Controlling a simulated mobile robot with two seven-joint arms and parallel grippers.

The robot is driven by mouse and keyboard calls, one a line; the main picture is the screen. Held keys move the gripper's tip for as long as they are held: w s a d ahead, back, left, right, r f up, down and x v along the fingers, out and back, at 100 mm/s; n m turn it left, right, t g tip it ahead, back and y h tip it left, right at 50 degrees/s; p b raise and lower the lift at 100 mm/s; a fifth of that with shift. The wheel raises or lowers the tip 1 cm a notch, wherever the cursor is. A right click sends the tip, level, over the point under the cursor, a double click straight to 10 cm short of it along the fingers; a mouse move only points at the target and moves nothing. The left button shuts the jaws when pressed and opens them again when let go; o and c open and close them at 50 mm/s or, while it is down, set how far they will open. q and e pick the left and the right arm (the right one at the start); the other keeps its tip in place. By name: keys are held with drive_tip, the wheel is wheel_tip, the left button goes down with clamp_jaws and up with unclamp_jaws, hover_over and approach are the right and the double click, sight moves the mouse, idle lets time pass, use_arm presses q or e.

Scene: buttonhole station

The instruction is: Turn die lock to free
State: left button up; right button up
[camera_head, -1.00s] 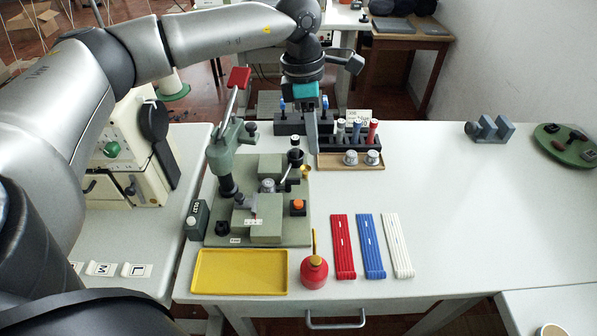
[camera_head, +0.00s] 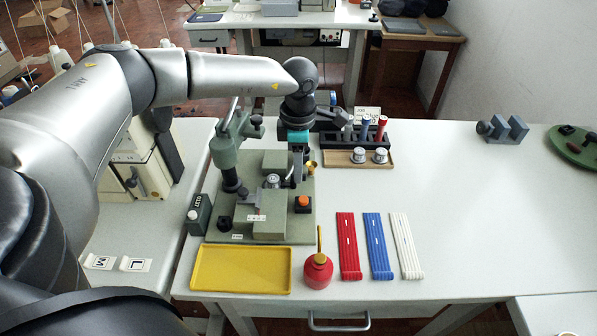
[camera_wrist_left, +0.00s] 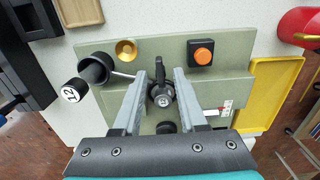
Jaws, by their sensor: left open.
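The green fixture (camera_head: 215,232) stands on the table, with a round grey metal hub (camera_head: 272,181) in its middle; I take the hub to be the die lock. In the left wrist view a small dark knob with a pale marked top (camera_wrist_left: 163,99) lies between my fingers. My left gripper (camera_head: 298,176) is open and reaches down over the fixture, just right of the hub in the head view. Its fingers (camera_wrist_left: 166,76) are on either side of the knob; I cannot tell whether they touch it. My right gripper is out of view.
On the fixture are an orange button (camera_head: 303,202), a brass cup (camera_wrist_left: 126,50) and a green press (camera_head: 226,155). A black-and-white handle (camera_wrist_left: 72,91) rises beside it. A yellow tray (camera_head: 240,270) and red oil can (camera_head: 318,272) stand in front.

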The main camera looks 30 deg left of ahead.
use_arm(q)
drive_tip(key=shift+f, duration=0.8)
drive_tip(key=shift+c, duration=0.3)
clamp_jaws()
